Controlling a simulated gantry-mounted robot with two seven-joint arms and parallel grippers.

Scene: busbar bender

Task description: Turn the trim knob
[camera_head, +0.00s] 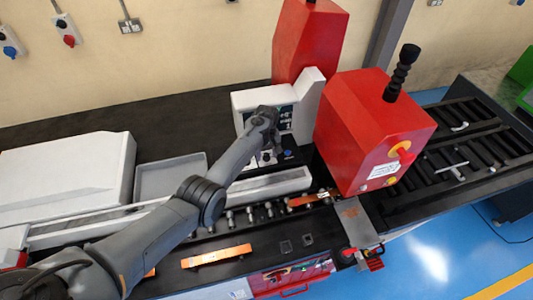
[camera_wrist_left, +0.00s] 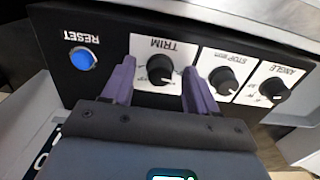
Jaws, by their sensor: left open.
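The black trim knob (camera_wrist_left: 160,69) sits on a white label marked TRIM on the black control panel, which appears upside down in the left wrist view. My left gripper (camera_wrist_left: 159,76) is open, with one purple finger on each side of the knob. I cannot tell whether either finger touches it. In the head view my left gripper (camera_head: 268,142) is over the small panel at the white machine housing (camera_head: 310,100); the trim knob cannot be made out there. My right gripper is in neither view.
The STOP knob (camera_wrist_left: 223,80) and ANGLE knob (camera_wrist_left: 274,89) lie to the right of the trim knob, and the blue RESET button (camera_wrist_left: 82,59) to its left. A red machine head (camera_head: 365,130) stands right of my left gripper. A grey tray (camera_head: 170,178) lies left.

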